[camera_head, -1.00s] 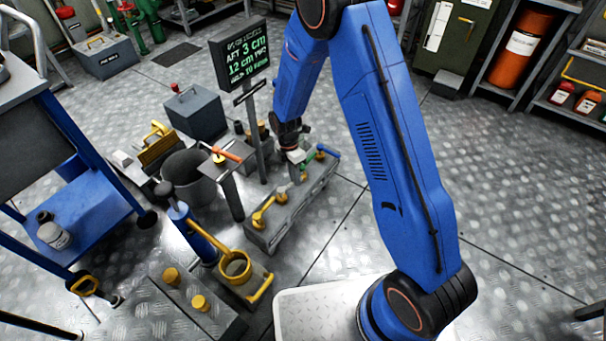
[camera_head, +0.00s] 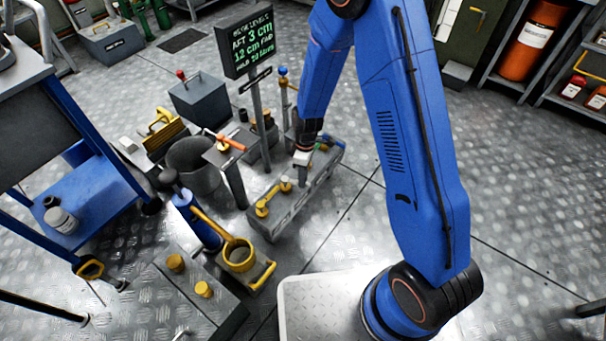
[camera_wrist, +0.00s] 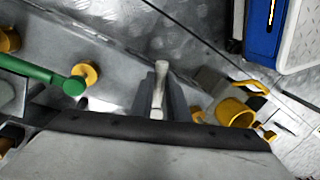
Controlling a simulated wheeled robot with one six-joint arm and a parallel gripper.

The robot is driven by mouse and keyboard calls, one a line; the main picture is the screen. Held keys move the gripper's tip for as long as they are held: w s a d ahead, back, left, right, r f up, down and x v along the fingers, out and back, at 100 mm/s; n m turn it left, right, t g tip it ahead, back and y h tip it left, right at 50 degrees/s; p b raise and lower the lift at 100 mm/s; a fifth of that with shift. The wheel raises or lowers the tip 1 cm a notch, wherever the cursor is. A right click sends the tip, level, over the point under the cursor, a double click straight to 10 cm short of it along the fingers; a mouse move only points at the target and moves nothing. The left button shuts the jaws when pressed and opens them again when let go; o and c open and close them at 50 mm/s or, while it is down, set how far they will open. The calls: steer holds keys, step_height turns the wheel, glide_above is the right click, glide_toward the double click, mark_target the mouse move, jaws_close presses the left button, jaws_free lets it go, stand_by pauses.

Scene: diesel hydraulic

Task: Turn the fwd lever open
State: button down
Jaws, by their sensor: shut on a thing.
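The grey valve block (camera_head: 297,212) stands on the floor at the centre of the head view, with several levers along its top. In the wrist view my gripper (camera_wrist: 160,92) is shut on a pale lever (camera_wrist: 158,88), which stands between the two grey fingers. In the head view my gripper (camera_head: 302,158) is over the middle of the block, and its fingers are hard to make out. A yellow lever (camera_head: 267,201) is at the block's near end. I cannot read any lever label.
An orange-handled post (camera_head: 229,141) and a sign (camera_head: 251,42) stand left of the block. A yellow cup (camera_head: 238,255) with a long handle is near it and also shows in the wrist view (camera_wrist: 235,112).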

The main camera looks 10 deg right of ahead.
steer(key=shift+s+a+m+y, duration=0.1)
steer(key=shift+s+a+m, duration=0.1)
steer(key=shift+s+m, duration=0.35)
steer(key=shift+s+a+m+y, duration=0.1)
steer(key=shift+s+a+m, duration=0.1)
steer(key=shift+m, duration=0.65)
steer(key=shift+s+a+m+y, duration=0.1)
steer(key=shift+s+a+m, duration=0.1)
steer(key=shift+s+m, duration=0.35)
steer(key=shift+w+m, duration=0.1)
steer(key=shift+m, duration=0.25)
steer(key=c, duration=1.7)
jaws_free()
steer(key=shift+a, duration=0.1)
steer(key=v, duration=1.7)
steer(key=shift+s+r, duration=0.2)
steer(key=shift+r, duration=0.05)
steer(key=shift+d+r, duration=0.1)
steer(key=shift+d, duration=0.1)
